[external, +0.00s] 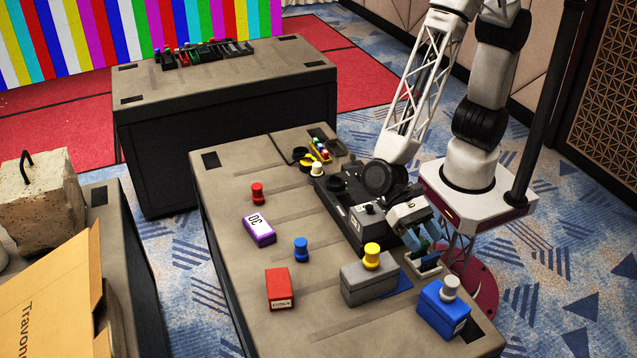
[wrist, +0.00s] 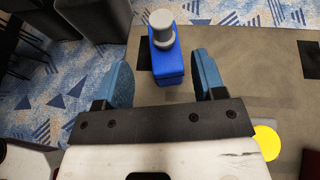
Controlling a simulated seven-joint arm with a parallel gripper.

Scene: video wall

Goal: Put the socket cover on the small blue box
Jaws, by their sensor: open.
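The small blue box (external: 443,312) stands at the table's front right corner, with a grey knob-shaped piece (external: 450,287) upright on its top. In the wrist view the blue box (wrist: 168,67) and the grey piece (wrist: 162,29) lie ahead, between the lines of my fingers. I cannot tell which piece is the socket cover; similar pieces are yellow (external: 372,254) on a grey box (external: 369,281), blue (external: 301,250) and red (external: 257,194) on the table. My gripper (external: 424,250) is open and empty, behind the blue box and apart from it; its blue fingers show in the wrist view (wrist: 161,80).
A red box (external: 279,289) and a purple-and-white box (external: 259,231) lie on the table's left part. Black equipment (external: 345,205) stands near my base. A blue flat patch (external: 398,286) lies beside the grey box. Another table (external: 225,75) stands behind.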

